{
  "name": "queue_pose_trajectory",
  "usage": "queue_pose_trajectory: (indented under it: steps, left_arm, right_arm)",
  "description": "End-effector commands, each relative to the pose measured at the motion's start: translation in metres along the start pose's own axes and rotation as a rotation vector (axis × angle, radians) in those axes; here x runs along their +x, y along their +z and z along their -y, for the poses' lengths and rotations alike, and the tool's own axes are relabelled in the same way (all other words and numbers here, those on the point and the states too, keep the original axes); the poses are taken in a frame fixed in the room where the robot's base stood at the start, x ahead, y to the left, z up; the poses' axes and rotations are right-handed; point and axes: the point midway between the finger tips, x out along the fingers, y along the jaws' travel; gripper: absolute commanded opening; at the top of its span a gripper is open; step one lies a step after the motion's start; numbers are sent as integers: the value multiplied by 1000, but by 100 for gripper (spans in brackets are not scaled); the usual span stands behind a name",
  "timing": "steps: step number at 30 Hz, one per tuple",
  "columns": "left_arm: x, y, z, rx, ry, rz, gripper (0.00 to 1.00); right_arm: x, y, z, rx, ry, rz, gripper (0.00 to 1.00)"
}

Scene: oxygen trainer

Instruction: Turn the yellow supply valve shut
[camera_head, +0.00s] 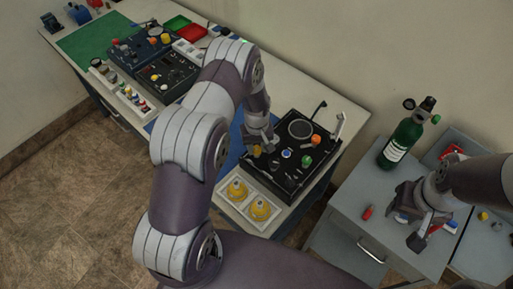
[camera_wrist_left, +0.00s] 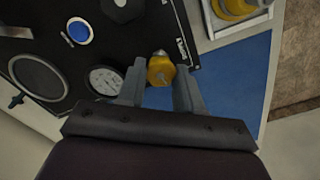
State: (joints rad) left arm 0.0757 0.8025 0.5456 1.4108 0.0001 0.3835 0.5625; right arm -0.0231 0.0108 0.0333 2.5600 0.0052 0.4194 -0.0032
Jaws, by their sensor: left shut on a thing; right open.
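The yellow supply valve (camera_wrist_left: 161,70) is on the edge of the black trainer panel (camera_wrist_left: 140,25), seen in the left wrist view. My left gripper (camera_wrist_left: 161,88) has its two fingers on either side of the yellow knob and is shut on it. In the head view my left gripper (camera_head: 262,145) is at the panel's left side, and a bit of yellow (camera_head: 268,148) shows there, mostly hidden by the fingers. My right gripper (camera_head: 415,230) is open and empty above the grey cabinet top at the right.
The panel carries a round gauge (camera_wrist_left: 105,80), a blue button (camera_wrist_left: 78,31), and green and orange knobs (camera_head: 316,139). A white tray with two yellow parts (camera_head: 260,209) lies in front. A green oxygen cylinder (camera_head: 401,143) and a red item (camera_head: 367,212) stand on the grey cabinet.

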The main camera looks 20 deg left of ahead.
Motion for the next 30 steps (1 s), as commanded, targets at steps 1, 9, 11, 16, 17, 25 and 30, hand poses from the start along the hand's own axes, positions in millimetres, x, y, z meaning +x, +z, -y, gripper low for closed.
queue_pose_trajectory:
  steps: [1,9,11,16,17,25,30]
  left_arm:
    - [2,-1,-1,40,2,-4,4]
    - [1,-2,-1,298,2,-5,4]
    - [0,-2,-1,354,2,-4,4]
    - [0,-2,-1,516,1,-5,4]
    - [0,-2,-1,544,1,-5,4]
    - [-1,-2,-1,801,1,-5,4]
    - [-1,-2,-1,962,0,-6,4]
  right_arm:
    - [6,1,0,0,0,0,43]
    - [21,2,0,0,0,0,43]
    - [24,3,0,0,0,0,43]
    - [32,4,0,0,0,0,43]
    - [34,4,0,0,0,0,43]
    - [44,5,0,0,0,0,43]
    - [50,6,0,0,0,0,43]
